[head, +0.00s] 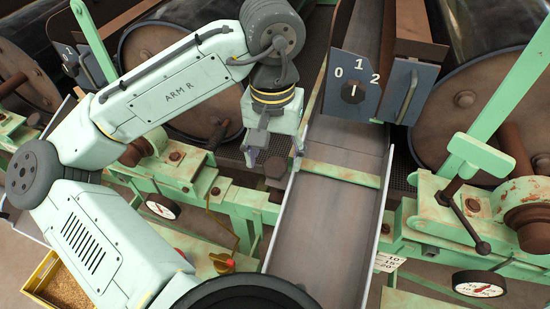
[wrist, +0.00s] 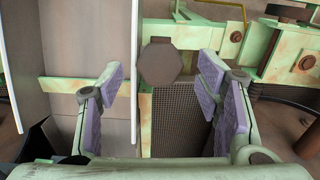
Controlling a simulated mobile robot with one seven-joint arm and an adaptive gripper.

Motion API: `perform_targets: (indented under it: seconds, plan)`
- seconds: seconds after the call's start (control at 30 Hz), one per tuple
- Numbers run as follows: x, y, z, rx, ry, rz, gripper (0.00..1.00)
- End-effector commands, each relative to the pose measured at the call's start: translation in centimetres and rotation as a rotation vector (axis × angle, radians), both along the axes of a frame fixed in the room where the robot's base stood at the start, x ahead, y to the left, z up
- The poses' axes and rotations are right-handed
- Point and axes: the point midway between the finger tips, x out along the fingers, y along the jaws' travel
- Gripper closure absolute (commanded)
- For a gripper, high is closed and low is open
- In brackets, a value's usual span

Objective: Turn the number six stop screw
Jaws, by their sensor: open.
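A dark brown hexagonal screw head (wrist: 160,63) sits beyond and between my fingertips in the wrist view. It also shows in the head view (head: 276,168), just below the fingers beside the chute. I see no number on it. My gripper (head: 274,152) is open, pointing down, with its two purple-padded fingers on either side of the screw head. In the wrist view the gripper (wrist: 161,75) has clear gaps between both pads and the head; no contact shows.
A sloping metal chute (head: 325,235) runs close to the right of my gripper. A dial panel (head: 352,92) marked 0, 1, 2 stands above it. Green rails (head: 245,198), a crank handle (head: 466,222), gauges (head: 478,284) and large drums surround the spot. A yellow grain box (head: 40,270) is lower left.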

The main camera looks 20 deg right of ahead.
Motion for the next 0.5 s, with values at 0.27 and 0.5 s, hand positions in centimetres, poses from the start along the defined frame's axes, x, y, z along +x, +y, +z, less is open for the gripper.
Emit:
perform_targets:
  seconds: [0.27, 0.5]
  plan:
    - [0.0, 0.0, -2.3, -0.001, -0.001, 0.002, 0.41]
    - [0.0, 0.0, -2.4, -0.001, -0.001, 0.001, 0.41]
